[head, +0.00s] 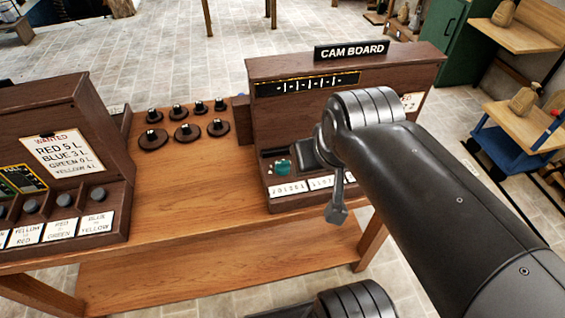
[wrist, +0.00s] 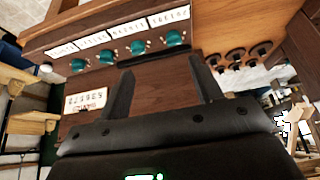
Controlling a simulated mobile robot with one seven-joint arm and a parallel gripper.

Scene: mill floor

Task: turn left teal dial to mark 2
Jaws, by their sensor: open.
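The cam board (head: 345,90) is a dark wooden cabinet on the bench. Its left teal dial (head: 283,166) shows in the head view above a white number card (head: 289,189); my arm hides the dials to its right. In the wrist view the board appears inverted, with several teal dials in a row, and the left dial (wrist: 174,39) is at the right end. My gripper (wrist: 162,65) is open and empty, its fingers apart in front of the board face, near the left dial but not around it. The mark the dial points at is too small to tell.
Several dark round knobbed pieces (head: 185,132) sit on the bench left of the board. Another cabinet (head: 60,150) with a WANTED card and grey buttons stands at far left. The bench top (head: 190,200) between the cabinets is clear in front.

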